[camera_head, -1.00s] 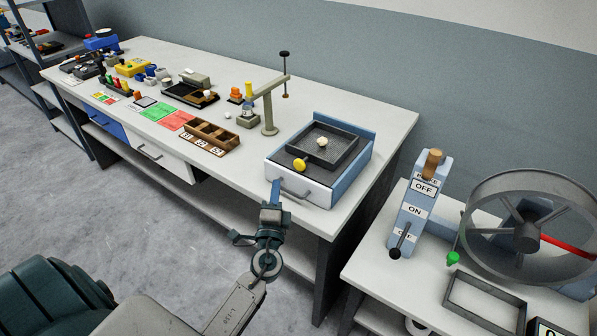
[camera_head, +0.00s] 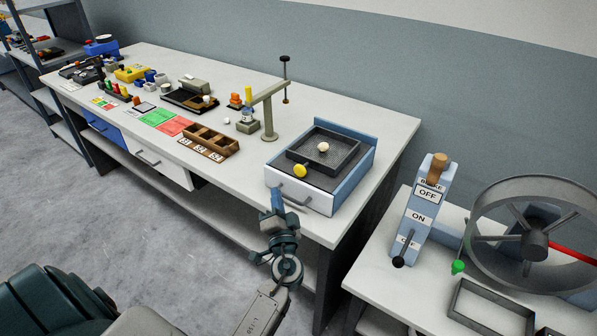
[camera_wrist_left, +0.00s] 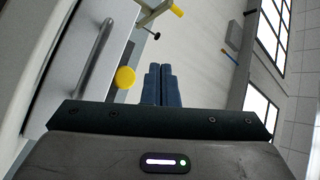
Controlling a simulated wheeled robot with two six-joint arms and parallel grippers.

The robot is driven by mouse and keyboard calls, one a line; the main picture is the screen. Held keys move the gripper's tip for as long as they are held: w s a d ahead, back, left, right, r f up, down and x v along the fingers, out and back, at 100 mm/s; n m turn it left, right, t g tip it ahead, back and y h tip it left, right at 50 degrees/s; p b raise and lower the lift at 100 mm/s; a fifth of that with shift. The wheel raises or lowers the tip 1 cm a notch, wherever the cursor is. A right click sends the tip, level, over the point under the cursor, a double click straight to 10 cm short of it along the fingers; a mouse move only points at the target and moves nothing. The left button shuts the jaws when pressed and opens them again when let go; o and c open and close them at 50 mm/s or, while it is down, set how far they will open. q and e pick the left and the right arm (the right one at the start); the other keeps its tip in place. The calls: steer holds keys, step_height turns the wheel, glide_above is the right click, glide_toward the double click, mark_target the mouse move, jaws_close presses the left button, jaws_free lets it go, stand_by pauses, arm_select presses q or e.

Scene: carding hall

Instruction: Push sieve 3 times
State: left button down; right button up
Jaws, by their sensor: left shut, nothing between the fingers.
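The sieve (camera_head: 347,160) is a dark square frame with a mesh floor and a yellow round knob (camera_head: 299,171) at its near side. It sits on top of a blue and white box (camera_head: 347,193) with a grey front handle (camera_head: 296,198). A small pale ball (camera_head: 323,147) lies in the sieve. My left gripper (camera_head: 277,191) is shut and empty, in front of the box's near left part, below the knob. In the left wrist view the blue fingers (camera_wrist_left: 160,76) are together, with the yellow knob (camera_wrist_left: 125,77) beside them and apart in the picture. My right gripper is out of view.
A post with an arm (camera_head: 269,118) stands left of the box. A wooden compartment tray (camera_head: 208,143) and several small items lie farther left on the white bench. A lever unit (camera_head: 421,217) and a large wheel (camera_head: 535,240) stand on the right table.

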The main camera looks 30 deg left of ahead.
arm_select(q)
steer(key=w, duration=0.5)
steer(key=shift+d+f, duration=0.15)
steer(key=shift+d, duration=0.05)
steer(key=shift+w+b, duration=0.45)
steer(key=shift+w, duration=0.25)
steer(key=shift+w+d, duration=0.1)
steer(key=shift+w, duration=0.25)
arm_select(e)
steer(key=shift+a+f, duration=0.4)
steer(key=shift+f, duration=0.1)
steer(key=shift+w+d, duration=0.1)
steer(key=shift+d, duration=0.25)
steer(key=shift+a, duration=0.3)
arm_select(q)
steer(key=shift+w+r+b, duration=0.25)
steer(key=shift+w+b, duration=0.1)
steer(key=shift+b, duration=0.25)
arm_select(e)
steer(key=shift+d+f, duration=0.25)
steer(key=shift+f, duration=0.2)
